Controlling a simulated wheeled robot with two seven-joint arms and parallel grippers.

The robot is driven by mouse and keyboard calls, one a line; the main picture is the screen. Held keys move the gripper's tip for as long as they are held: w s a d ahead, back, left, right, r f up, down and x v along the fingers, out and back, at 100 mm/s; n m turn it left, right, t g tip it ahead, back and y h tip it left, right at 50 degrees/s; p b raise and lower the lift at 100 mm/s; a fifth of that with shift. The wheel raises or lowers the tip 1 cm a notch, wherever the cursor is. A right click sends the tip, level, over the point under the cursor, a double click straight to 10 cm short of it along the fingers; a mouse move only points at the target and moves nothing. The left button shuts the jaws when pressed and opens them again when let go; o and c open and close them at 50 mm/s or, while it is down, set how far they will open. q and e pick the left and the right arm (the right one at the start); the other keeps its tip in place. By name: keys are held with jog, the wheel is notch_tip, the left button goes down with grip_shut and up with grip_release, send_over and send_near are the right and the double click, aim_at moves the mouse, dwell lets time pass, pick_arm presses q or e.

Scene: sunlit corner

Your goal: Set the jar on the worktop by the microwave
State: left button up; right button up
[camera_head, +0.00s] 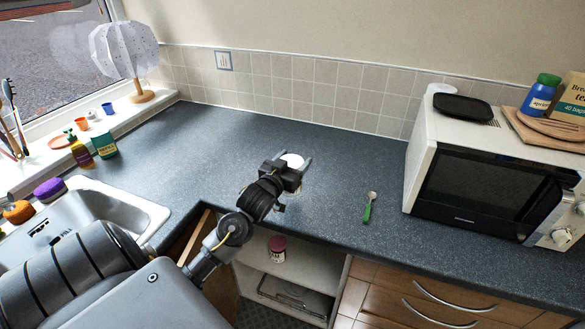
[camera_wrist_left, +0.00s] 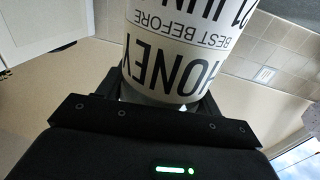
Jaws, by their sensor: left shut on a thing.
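The jar is a white-lidded one (camera_head: 292,160) with a pale label reading HONEY, which fills the top of the left wrist view (camera_wrist_left: 178,50). My left gripper (camera_head: 292,170) is shut on it, and the gripper hides most of its body in the head view. The jar is over the middle of the dark worktop (camera_head: 340,160); I cannot tell whether its base touches the surface. The white microwave (camera_head: 480,185) stands on the worktop at the right, well apart from the jar. My right gripper is not in view.
A green-handled spoon (camera_head: 369,207) lies between jar and microwave. The sink (camera_head: 120,205) is at the left. A dark-red-lidded jar (camera_head: 277,246) stands on an open shelf below the worktop. Bare worktop lies behind the spoon and left of the microwave.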

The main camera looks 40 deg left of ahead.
pick_arm(q)
jog(key=shift+w+a+f, duration=0.15)
jog(key=shift+a+f, duration=0.2)
notch_tip(320, 180, down, 3)
jog(key=shift+p, duration=0.7)
jog(key=shift+f, duration=0.15)
jog(key=o, duration=1.5)
jog(key=shift+f, duration=0.15)
jog(key=shift+o, duration=0.2)
